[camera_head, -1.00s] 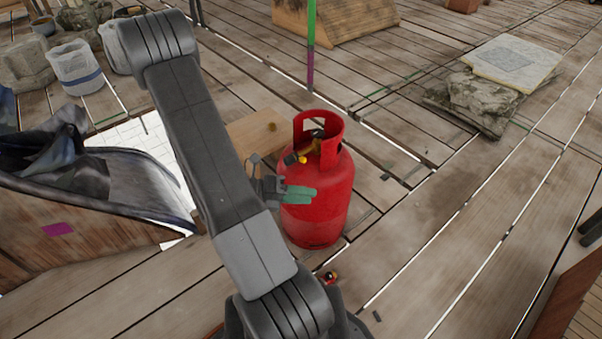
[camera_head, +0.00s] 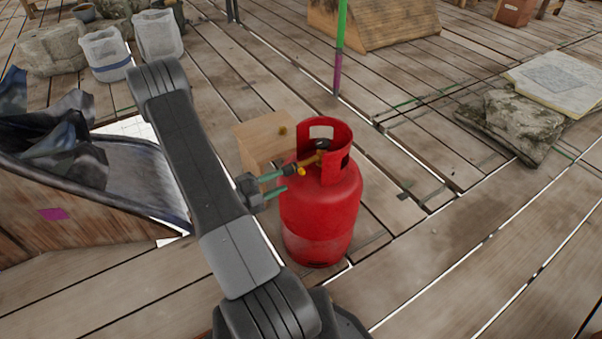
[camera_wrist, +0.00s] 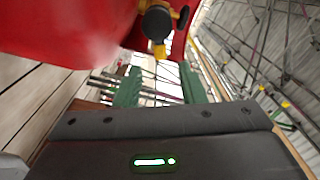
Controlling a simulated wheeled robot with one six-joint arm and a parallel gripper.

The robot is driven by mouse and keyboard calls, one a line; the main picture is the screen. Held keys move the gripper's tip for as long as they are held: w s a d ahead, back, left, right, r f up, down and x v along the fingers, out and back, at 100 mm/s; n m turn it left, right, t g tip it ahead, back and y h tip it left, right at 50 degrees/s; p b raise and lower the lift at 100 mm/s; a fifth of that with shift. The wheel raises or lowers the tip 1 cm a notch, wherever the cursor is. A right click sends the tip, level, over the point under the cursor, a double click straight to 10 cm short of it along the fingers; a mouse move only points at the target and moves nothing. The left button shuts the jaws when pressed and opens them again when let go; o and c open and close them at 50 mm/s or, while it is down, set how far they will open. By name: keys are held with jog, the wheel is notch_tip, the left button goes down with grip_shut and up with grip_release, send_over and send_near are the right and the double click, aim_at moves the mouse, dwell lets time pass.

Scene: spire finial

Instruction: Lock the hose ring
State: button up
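The red gas cylinder (camera_head: 322,222) stands upright on the planks, with a dark-topped, yellowish valve (camera_head: 322,150) inside its collar. A dark round fitting (camera_head: 290,169) with a yellow lug, apparently the hose ring, sticks out left from the valve. It also shows as a dark round end (camera_wrist: 156,22) in the wrist view, its yellow lug (camera_wrist: 160,50) hanging down. My gripper (camera_head: 285,180) is at the cylinder's left side, close to the fitting. Its green fingers (camera_wrist: 160,88) are apart with nothing visibly held between them. I cannot tell whether a finger touches the fitting.
A wooden block (camera_head: 262,140) stands just behind and left of the cylinder. A dark tarp (camera_head: 140,180) lies at left, and a green and purple pole (camera_head: 340,45) rises behind. Stone slabs (camera_head: 515,125) lie at right.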

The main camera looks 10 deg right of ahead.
aim_at(300, 172)
jog(key=shift+b+x, duration=1.05)
jog(key=shift+x, duration=3.35)
grip_shut()
